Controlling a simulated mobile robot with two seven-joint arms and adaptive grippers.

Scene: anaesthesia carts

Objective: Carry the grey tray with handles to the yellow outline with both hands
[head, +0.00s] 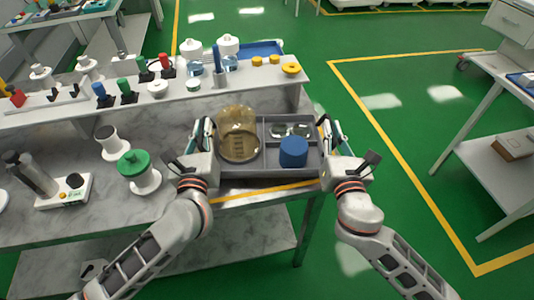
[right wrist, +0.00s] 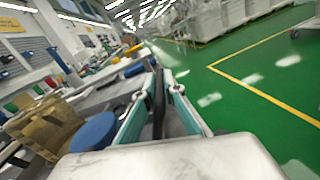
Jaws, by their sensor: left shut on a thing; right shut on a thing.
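The grey tray (head: 268,173) is at the right end of the marble-topped bench. It holds an amber beaker (head: 238,135), a blue round thing (head: 293,153) and a clear glass-like item (head: 290,130) in separate compartments. My left gripper (head: 203,135) is shut on the tray's left side and my right gripper (head: 328,132) on its right side. In the right wrist view, my right gripper's teal fingers (right wrist: 158,100) close around a dark bar. A yellow line (head: 265,190) shows along the bench's front edge, just before the tray; the tray hides whatever lies behind it. I cannot tell whether the tray touches the bench.
A raised shelf (head: 180,98) with bottles and coloured-capped fittings runs behind the tray. Yellow floor lines (head: 400,150) cross the clear green floor to the right, before another cart (head: 500,170).

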